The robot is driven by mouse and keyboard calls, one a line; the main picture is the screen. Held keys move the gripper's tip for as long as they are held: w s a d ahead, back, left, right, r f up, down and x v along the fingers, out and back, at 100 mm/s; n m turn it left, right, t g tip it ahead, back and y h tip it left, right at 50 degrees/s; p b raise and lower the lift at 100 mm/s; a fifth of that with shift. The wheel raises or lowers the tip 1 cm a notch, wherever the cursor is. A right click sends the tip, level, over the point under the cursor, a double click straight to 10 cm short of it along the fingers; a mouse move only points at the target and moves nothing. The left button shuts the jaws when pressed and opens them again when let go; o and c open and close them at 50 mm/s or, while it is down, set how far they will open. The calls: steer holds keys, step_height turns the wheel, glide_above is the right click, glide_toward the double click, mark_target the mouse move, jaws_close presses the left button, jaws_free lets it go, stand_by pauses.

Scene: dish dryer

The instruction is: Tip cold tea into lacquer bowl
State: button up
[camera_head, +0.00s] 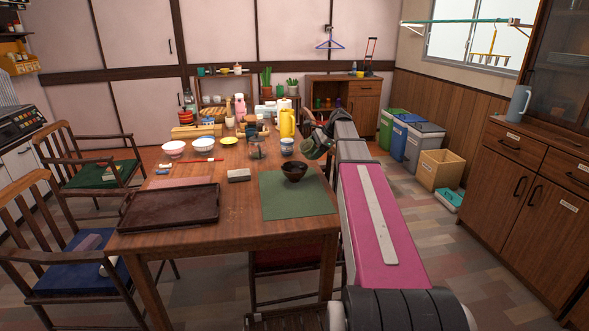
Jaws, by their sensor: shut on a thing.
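The lacquer bowl (293,172) is small, dark brown and upright on the green mat (300,203) at the table's right side. My gripper (319,143) is above and to the right of the bowl, just past the table's right edge. It is shut on a dark greenish cup (315,152), which looks tilted. The cup's mouth and any tea in it are too small to make out. The cup and bowl look apart in the picture. My arm hides part of the table's right edge.
A yellow pot (287,124), a blue-and-white cup (287,146) and white bowls (173,148) stand farther back. Chairs (88,170) line the left side.

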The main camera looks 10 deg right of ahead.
mark_target(306, 146)
steer(key=shift+s+a+r+t+h, duration=0.1)
steer(key=shift+a+r+t+h, duration=0.2)
steer(key=shift+r+h, duration=0.15)
stand_by(0.5)
steer(key=shift+s+a+f+n+t+h, duration=0.1)
steer(key=shift+f+n+t+h, duration=0.25)
steer(key=shift+h, duration=0.4)
steer(key=shift+s+a+f+n+t+h, duration=0.1)
steer(key=shift+f+n+t+h, duration=0.2)
steer(key=shift+h, duration=0.4)
stand_by(0.8)
steer(key=shift+a+r+t+h+p, duration=0.15)
steer(key=shift+r+t+h+p, duration=0.25)
steer(key=shift+h, duration=0.3)
stand_by(0.7)
steer(key=shift+s+a+r+n+t+h+p, duration=0.15)
steer(key=shift+s+a+r+n+t+h, duration=0.1)
steer(key=shift+s+a+h, duration=0.15)
steer(key=shift+s+a+r+n+t+h+p, duration=0.1)
steer(key=shift+s+a+r+t+h+p, duration=0.15)
steer(key=shift+a, duration=0.25)
stand_by(0.5)
steer(key=shift+s+a+r+n+t+h, duration=0.15)
steer(key=shift+a+r+n+t+h, duration=0.25)
steer(key=shift+h, duration=0.55)
stand_by(1.0)
